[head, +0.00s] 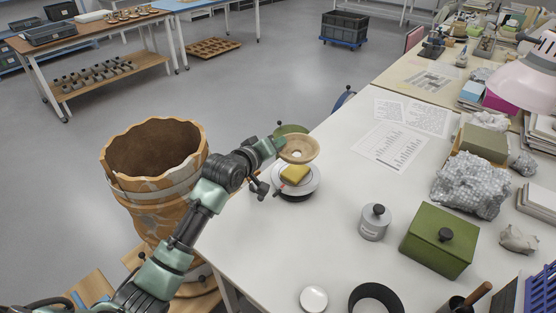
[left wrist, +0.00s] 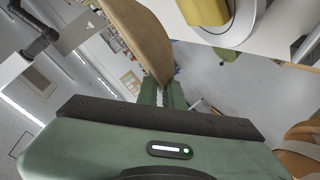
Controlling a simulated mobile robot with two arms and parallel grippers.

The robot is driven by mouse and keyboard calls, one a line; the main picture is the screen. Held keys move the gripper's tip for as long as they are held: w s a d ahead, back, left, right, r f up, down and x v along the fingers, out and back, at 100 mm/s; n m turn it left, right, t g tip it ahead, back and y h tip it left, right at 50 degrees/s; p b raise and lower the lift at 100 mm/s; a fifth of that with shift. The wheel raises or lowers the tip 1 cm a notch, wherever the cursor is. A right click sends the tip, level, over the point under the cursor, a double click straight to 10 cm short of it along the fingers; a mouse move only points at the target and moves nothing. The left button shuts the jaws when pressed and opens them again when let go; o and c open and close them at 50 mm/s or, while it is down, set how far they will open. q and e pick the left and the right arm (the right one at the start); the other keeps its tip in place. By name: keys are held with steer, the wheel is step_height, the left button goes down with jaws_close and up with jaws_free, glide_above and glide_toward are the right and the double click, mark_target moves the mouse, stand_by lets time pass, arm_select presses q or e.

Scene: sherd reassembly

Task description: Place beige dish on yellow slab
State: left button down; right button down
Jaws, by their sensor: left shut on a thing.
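In the left wrist view the dish (left wrist: 140,35) stands edge-on between the fingers (left wrist: 162,92). The yellow slab (head: 295,174) lies below the dish on a round white plate or stand (head: 309,184). The slab also shows in the left wrist view (left wrist: 205,10), apart from the dish. My right gripper is not in view.
A large patched orange vessel (head: 153,190) stands left of the table. Printed sheets (head: 391,146) lie behind. The middle of the table is clear.

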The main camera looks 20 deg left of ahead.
arm_select(q)
step_height(320, 180, down, 5)
steer(key=shift+f, duration=0.2)
stand_by(0.3)
steer(key=c, duration=1.6)
jaws_free()
steer(key=shift+o, duration=0.2)
steer(key=v, duration=1.2)
